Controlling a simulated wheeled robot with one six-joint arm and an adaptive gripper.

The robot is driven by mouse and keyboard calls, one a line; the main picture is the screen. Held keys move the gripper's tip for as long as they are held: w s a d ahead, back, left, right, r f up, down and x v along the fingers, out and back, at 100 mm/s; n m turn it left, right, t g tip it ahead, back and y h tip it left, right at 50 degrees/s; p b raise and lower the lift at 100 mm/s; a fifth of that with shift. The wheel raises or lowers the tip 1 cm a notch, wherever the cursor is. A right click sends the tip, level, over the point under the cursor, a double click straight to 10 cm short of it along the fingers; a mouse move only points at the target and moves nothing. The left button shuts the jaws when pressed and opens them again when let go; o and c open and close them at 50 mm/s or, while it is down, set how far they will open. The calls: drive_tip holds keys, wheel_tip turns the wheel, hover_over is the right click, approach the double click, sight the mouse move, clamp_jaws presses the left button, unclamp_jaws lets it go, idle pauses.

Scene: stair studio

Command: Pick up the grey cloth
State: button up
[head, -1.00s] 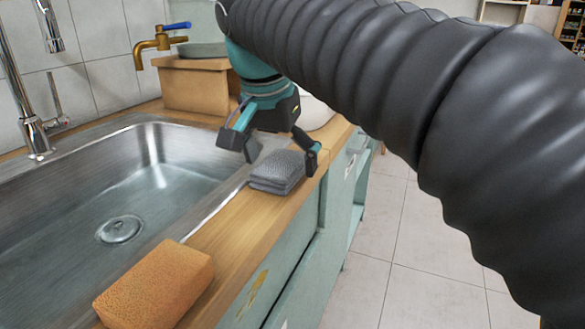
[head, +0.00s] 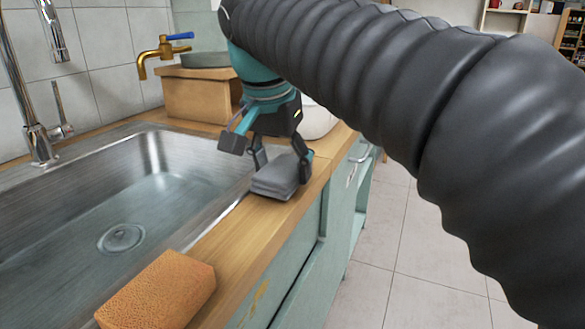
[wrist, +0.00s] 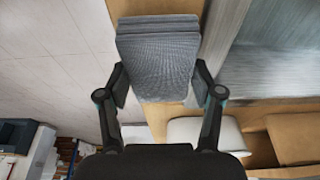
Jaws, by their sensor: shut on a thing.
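The grey cloth (head: 277,174) is a folded stack on the narrow wooden counter at the right edge of the sink. My gripper (head: 279,165) is shut on the cloth, with a finger against each side. In the wrist view the cloth (wrist: 157,55) shows between the two fingertips of my gripper (wrist: 160,88), its far part reaching beyond them. The cloth looks to be at or very near the counter surface; I cannot tell whether it is lifted.
A metal sink (head: 215,190) lies left of the cloth. An orange sponge (head: 160,290) sits on the counter in front. A brass tap with a blue handle (head: 163,50) and a wooden box (head: 198,92) stand behind. Open tiled floor (head: 385,230) lies right of the cabinet.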

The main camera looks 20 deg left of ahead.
sight(293, 166)
drive_tip(key=r, duration=0.2)
drive_tip(key=d+r, duration=0.1)
drive_tip(key=r, duration=0.1)
drive_tip(key=shift+d, duration=0.1)
drive_tip(key=d+r, duration=0.6)
drive_tip(key=d, duration=0.4)
drive_tip(key=shift+w+d, duration=0.25)
drive_tip(key=shift+w, duration=0.1)
